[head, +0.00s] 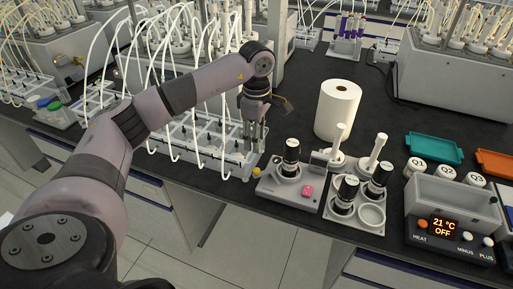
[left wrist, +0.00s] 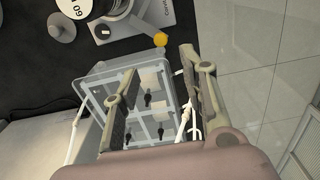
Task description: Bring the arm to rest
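My left arm reaches in from the left in the head view. Its gripper (head: 256,143) points down over the right end of a clear rack (head: 180,140) with white tubes. In the left wrist view the two fingers of the left gripper (left wrist: 160,62) stand well apart with nothing held between them. The clear rack (left wrist: 88,88) lies below the fingers there; whether they touch it I cannot tell. My right gripper is in neither view.
A grey device (head: 283,190) with a black-labelled bottle stands just right of the gripper. Beyond are a paper roll (head: 338,110), a bottle holder (head: 341,211) and a heater showing 21 °C OFF (head: 450,246). Teal (head: 434,148) and orange (head: 497,162) trays lie at the right. The bench's front edge is near.

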